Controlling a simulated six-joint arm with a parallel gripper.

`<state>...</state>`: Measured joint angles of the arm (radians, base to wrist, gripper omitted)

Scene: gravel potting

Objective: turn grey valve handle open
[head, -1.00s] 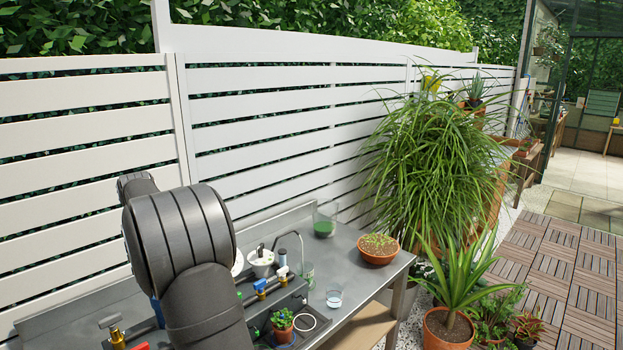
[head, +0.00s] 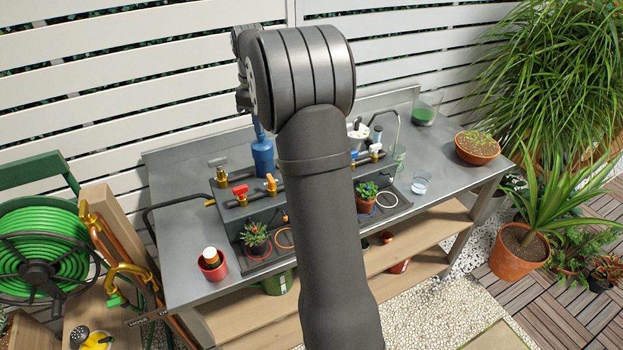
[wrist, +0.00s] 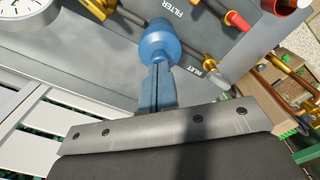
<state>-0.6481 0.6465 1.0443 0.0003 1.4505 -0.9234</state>
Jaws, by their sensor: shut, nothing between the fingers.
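The grey valve handle (head: 217,161) is a small grey bar on top of a brass valve (head: 222,179), at the left back of the bench fittings in the head view. Beside it is a red handle (head: 240,189), also in the wrist view (wrist: 238,20). My gripper's blue fingers (wrist: 158,88) are shut and empty in the wrist view. They point towards a round blue filter body (wrist: 160,42); I cannot tell whether they touch it. In the head view the blue body (head: 262,158) stands right of the grey handle, and my arm hides most of the gripper.
The metal bench (head: 180,245) carries potted plants, a red cup (head: 212,264) and a glass (head: 420,184). A white slatted fence (head: 120,90) stands close behind. A green hose reel (head: 38,265) and brass pipes (head: 130,270) are at the left.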

